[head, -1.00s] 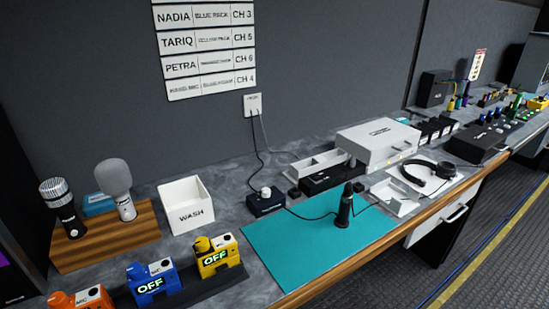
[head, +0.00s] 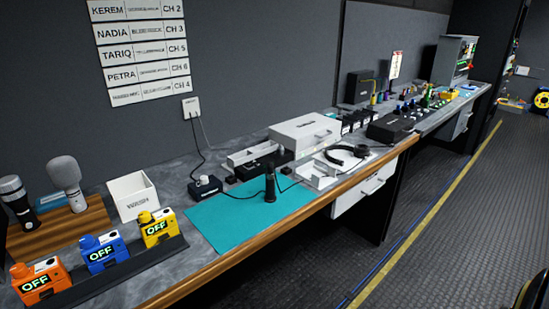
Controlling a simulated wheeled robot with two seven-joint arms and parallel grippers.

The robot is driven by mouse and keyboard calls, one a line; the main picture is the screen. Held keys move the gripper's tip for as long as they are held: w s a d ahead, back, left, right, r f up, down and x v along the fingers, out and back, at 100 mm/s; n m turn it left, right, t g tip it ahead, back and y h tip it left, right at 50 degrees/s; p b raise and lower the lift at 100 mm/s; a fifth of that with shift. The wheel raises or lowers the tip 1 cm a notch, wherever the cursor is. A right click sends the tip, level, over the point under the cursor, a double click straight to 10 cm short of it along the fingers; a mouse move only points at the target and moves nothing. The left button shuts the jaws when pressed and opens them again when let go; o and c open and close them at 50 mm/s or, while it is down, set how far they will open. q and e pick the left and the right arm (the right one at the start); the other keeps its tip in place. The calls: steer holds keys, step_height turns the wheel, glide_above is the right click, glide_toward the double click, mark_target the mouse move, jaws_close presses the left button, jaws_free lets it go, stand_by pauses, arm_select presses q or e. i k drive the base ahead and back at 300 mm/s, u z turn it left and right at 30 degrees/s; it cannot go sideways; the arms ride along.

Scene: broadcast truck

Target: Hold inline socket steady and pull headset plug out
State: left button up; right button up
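A black headset (head: 348,156) lies at the back right of the teal mat, beside a white tray. A dark upright piece (head: 270,188) stands on the teal mat (head: 222,226), with thin black cable running to it from both sides. I cannot make out a separate inline socket or headset plug at this size; the upright piece may hold their joint. Neither of my grippers is in view.
A white WASH bin (head: 132,196), microphones on a wooden block (head: 60,231) and a row of coloured OFF packs (head: 105,252) stand at left.

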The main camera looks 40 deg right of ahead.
mark_target(270, 167)
steer(key=k, duration=0.35)
steer(key=z, duration=0.85)
